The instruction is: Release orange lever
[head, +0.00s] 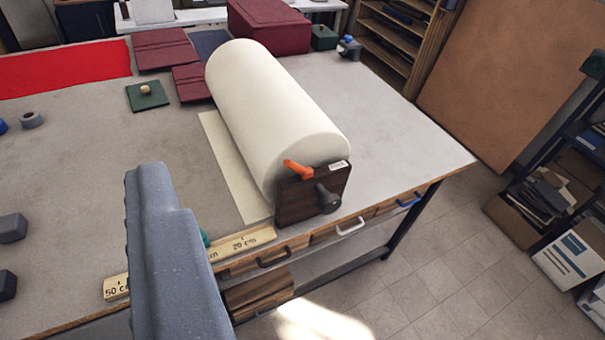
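The orange lever (298,169) sits on the upper left part of a dark wooden end block (296,203). It slants up to the left. The block stands at the near end of a large cream roll (270,100), close to the table's front edge. A dark grey knob (328,201) sticks out of the block below and right of the lever. My gripper (152,172) shows as a blue-grey, stepped shape at the lower left, left of the lever and apart from it. Its fingers cannot be told apart, so its opening is hidden.
A wooden ruler (242,243) lies along the front edge, partly behind my gripper. Dark red folded covers (163,50) lie behind. The table right of the roll is clear.

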